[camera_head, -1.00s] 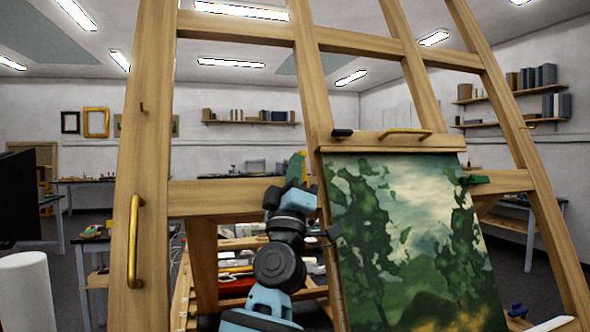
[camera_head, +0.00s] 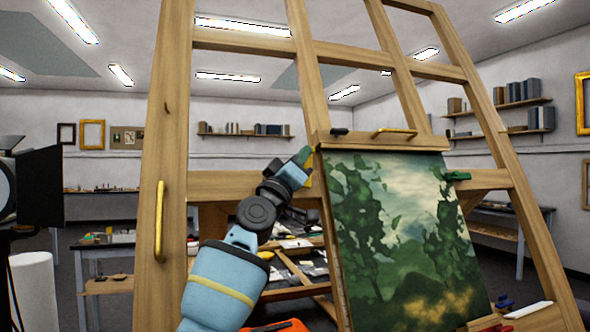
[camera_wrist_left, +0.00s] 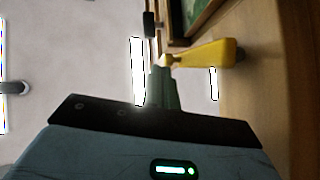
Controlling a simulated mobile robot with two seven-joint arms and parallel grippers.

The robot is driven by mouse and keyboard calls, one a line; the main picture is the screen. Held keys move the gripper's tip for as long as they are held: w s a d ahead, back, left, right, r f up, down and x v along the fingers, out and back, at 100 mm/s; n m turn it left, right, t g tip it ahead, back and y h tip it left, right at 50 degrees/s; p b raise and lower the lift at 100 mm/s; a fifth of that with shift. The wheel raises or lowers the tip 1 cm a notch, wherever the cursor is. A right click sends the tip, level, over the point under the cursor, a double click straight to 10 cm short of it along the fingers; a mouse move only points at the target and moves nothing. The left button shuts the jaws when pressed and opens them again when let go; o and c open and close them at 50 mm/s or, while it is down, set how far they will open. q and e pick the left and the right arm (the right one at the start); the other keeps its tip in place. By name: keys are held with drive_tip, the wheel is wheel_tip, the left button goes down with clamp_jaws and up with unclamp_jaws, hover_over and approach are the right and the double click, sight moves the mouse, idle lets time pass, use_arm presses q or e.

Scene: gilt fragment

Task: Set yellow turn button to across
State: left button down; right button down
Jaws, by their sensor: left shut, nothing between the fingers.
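The yellow turn button (camera_head: 308,178) shows as a small piece beside the left edge of the painting (camera_head: 400,240), partly hidden by my left gripper (camera_head: 303,156). It is larger in the left wrist view (camera_wrist_left: 205,54), where its narrow end points to the fingertips and its wide end lies over the wood. My left gripper is shut and empty. Its fingertips (camera_wrist_left: 162,68) are at the button's narrow end; I cannot tell whether they touch. My right gripper is out of view.
A black turn button (camera_head: 339,131) sits at the painting's top and a green one (camera_head: 456,175) at its right edge. Brass handles are on the easel's left post (camera_head: 159,222) and top bar (camera_head: 394,132). The easel's wooden posts stand close around my arm.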

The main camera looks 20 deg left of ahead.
use_arm(q)
drive_tip(key=m+g+h, duration=0.1)
drive_tip(key=w+m+g+h, duration=0.1)
drive_tip(key=g, duration=0.1)
drive_tip(key=d+m+g+h, duration=0.1)
drive_tip(key=m, duration=0.1)
drive_tip(key=shift+w+r, duration=0.2)
drive_tip(key=shift+w, duration=0.15)
drive_tip(key=g, duration=0.1)
drive_tip(key=m+g+h, duration=0.1)
drive_tip(key=m+g, duration=0.1)
drive_tip(key=shift+d+r+g+p, duration=0.25)
drive_tip(key=shift+d+g+p, duration=0.05)
drive_tip(key=shift+d+g, duration=0.1)
drive_tip(key=shift+w+d+f+m+h, duration=0.2)
drive_tip(key=shift+d+f+m+h, duration=0.15)
drive_tip(key=shift+f, duration=0.1)
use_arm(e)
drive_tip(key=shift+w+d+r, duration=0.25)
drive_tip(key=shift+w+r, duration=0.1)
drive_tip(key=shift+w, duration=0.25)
use_arm(q)
drive_tip(key=shift+r, duration=0.1)
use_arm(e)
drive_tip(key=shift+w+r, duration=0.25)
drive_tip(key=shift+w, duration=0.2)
